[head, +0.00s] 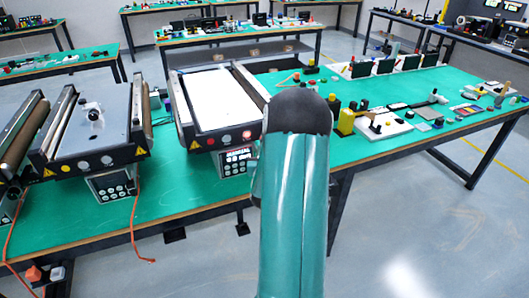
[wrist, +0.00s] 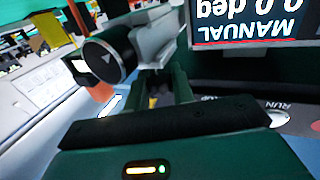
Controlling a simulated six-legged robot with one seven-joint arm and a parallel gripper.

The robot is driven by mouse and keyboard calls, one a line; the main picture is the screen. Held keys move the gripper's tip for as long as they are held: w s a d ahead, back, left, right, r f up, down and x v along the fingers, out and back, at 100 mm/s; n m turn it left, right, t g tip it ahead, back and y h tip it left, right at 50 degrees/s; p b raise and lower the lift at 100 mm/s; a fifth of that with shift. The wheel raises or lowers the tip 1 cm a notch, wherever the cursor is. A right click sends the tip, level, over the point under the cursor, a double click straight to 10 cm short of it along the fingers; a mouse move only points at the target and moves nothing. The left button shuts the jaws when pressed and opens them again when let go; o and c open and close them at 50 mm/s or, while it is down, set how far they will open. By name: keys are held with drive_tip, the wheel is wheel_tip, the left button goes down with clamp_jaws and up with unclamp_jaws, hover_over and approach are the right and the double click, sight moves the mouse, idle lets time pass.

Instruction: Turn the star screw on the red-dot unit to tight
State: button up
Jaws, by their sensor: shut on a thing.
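My gripper (wrist: 162,84) is shut on a small part at the unit's side, in the wrist view; it appears to be the star screw, but the fingers hide nearly all of it. A display (wrist: 245,22) on the right reads "MANUAL" and "0.0 deg", upside down. In the head view, my arm hides the gripper and the screw. The conveyor unit with a white belt (head: 217,98) has a reddish dot (head: 247,135) on its front, beside my arm.
Another conveyor unit (head: 68,147) with a grey plate stands to the left on the green table (head: 180,202). Orange cables hang from the front edge. To the right are a yellow bottle (head: 346,122), white trays and several small parts. The floor at right is clear.

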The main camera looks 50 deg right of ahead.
drive_tip(key=m+g+h, duration=0.1)
drive_tip(key=m+g, duration=0.1)
drive_tip(key=g, duration=0.1)
drive_tip(key=m+g+h, duration=0.1)
drive_tip(key=m+g, duration=0.1)
drive_tip(key=g, duration=0.1)
drive_tip(key=m+g+h, duration=0.1)
drive_tip(key=m+g, duration=0.1)
drive_tip(key=g, duration=0.1)
drive_tip(key=shift+w+a+h, duration=0.15)
drive_tip(key=shift+w+h, duration=0.05)
drive_tip(key=shift+h, duration=0.1)
drive_tip(key=shift+s+m+g, duration=0.1)
drive_tip(key=shift+m+g, duration=2)
drive_tip(key=shift+g, duration=1.3)
drive_tip(key=o, duration=1)
drive_tip(key=shift+s, duration=0.1)
drive_tip(key=v, duration=1.3)
drive_tip(key=shift+a+r, duration=0.25)
drive_tip(key=shift+r, duration=0.1)
